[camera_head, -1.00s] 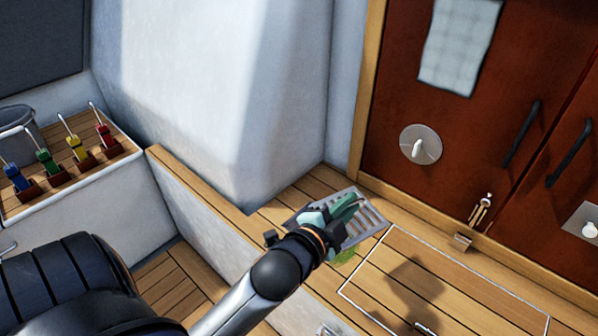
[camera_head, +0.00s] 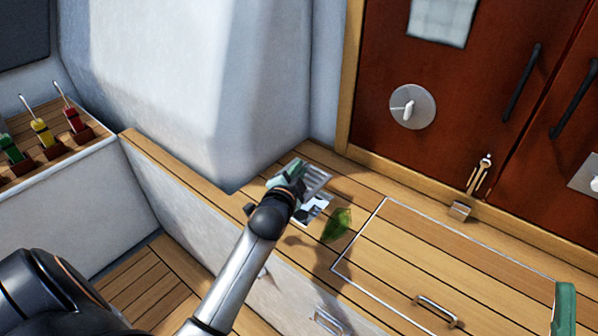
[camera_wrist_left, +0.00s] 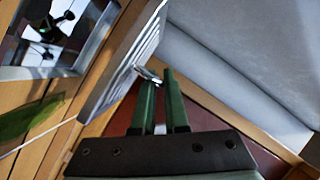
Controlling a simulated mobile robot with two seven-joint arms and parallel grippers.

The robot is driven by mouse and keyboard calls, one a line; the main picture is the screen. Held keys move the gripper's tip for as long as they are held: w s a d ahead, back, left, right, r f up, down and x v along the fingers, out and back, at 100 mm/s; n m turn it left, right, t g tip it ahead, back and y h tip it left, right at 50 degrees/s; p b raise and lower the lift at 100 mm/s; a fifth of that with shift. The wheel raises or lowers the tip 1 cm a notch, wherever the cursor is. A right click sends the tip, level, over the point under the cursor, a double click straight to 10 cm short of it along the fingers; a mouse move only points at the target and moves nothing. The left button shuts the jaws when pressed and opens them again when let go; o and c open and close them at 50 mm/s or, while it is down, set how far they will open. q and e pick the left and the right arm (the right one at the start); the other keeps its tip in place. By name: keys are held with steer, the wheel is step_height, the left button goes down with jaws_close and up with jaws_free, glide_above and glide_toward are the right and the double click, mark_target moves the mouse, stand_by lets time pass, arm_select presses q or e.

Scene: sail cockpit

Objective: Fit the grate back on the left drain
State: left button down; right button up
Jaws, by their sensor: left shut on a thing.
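My left gripper (camera_head: 296,170) is shut on the slatted metal grate (camera_head: 320,179) and holds it tilted over the far side of the left drain (camera_head: 316,208). The drain's shiny square opening shows below the grate, partly uncovered. In the left wrist view, the grate (camera_wrist_left: 122,62) stands on edge beside the drain's metal rim (camera_wrist_left: 88,40), and the green fingers (camera_wrist_left: 165,88) close on a small metal piece at its face. A green finger of my right gripper (camera_head: 565,308) shows at the right edge; its other finger is hidden.
A green leaf (camera_head: 338,224) lies on the planks beside the drain. A outlined hatch with a handle (camera_head: 437,310) is to the right. Red-brown cabinet doors (camera_head: 450,90) and a pale wall (camera_head: 200,90) stand behind.

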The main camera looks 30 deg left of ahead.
arm_select(q)
steer(key=shift+f+b, duration=1.95)
steer(key=shift+b, duration=0.3)
steer(key=shift+f+b, duration=1.05)
steer(key=shift+f, duration=0.3)
arm_select(e)
step_height(320, 180, down, 8)
steer(key=shift+w+a+r+m, duration=0.2)
steer(key=shift+a+m, duration=0.1)
steer(key=shift+a, duration=0.1)
arm_select(q)
steer(key=shift+d+p, duration=0.1)
steer(key=shift+p, duration=0.3)
arm_select(e)
steer(key=shift+r, duration=0.5)
arm_select(q)
steer(key=shift+f, duration=0.6)
arm_select(e)
steer(key=shift+f, duration=0.15)
arm_select(q)
steer(key=c, duration=0.9)
jaws_free()
steer(key=shift+c, duration=0.2)
steer(key=shift+o, duration=0.4)
steer(key=shift+s, duration=0.1)
steer(key=shift+f, duration=0.1)
